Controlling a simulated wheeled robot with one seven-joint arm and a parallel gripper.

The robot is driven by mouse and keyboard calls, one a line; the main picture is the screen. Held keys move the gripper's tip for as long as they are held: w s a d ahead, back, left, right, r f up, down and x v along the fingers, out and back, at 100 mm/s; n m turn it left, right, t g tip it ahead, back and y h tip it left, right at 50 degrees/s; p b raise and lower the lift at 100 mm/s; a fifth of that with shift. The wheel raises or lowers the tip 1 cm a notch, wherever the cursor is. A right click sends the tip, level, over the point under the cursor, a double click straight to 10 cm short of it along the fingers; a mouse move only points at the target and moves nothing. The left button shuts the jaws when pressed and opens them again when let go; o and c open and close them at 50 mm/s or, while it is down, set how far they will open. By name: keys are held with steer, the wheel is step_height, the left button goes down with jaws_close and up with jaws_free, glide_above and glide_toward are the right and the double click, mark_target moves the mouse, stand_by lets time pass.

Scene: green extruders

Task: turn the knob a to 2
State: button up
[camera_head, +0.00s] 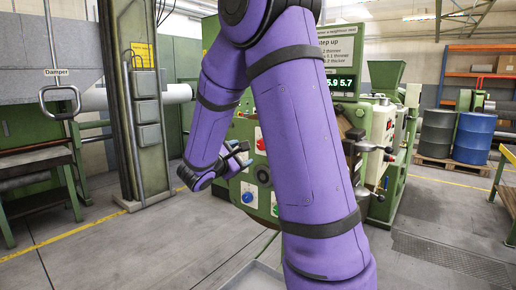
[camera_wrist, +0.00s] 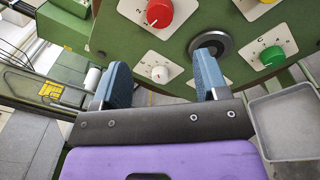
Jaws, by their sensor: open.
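The green panel (camera_wrist: 130,40) carries several knobs on white plates with dial marks. I cannot tell from the lettering which is knob a. In the head view my gripper (camera_head: 238,154) is beside the panel, where a red knob (camera_head: 261,144) and a blue knob (camera_head: 247,197) show.
A dark round fitting (camera_wrist: 211,45) stands out from the panel near the right finger. A grey tray (camera_wrist: 285,122) lies at the lower right.

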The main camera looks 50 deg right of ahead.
steer(key=w+d, duration=0.1)
steer(key=d, duration=0.9)
steer(key=shift+w+d, duration=0.25)
steer(key=shift+w, duration=0.1)
steer(key=c, duration=0.9)
